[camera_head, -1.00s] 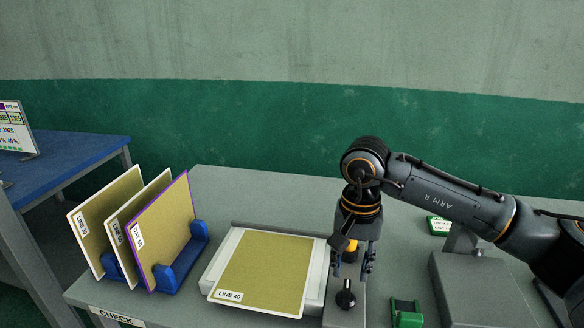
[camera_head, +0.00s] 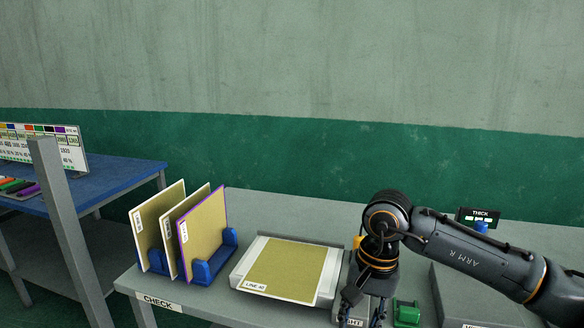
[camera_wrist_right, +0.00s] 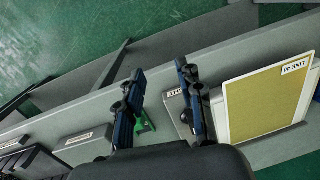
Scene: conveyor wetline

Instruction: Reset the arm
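My right arm comes in from the right of the head view, and its gripper (camera_head: 362,312) points down near the table's front edge. It hangs in front of a small grey box, hiding most of it. In the right wrist view the two fingers (camera_wrist_right: 158,72) are spread apart with nothing between them. My left gripper is not in view.
A white tray (camera_head: 247,262) holds a tan panel (camera_head: 288,270) marked LINE 40. Several tan panels (camera_head: 206,236) stand in a blue rack (camera_head: 211,268) at left. A green block (camera_head: 407,314) is right of the gripper. A THICK display (camera_head: 481,216) stands behind the arm. A blue table (camera_head: 120,178) is far left.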

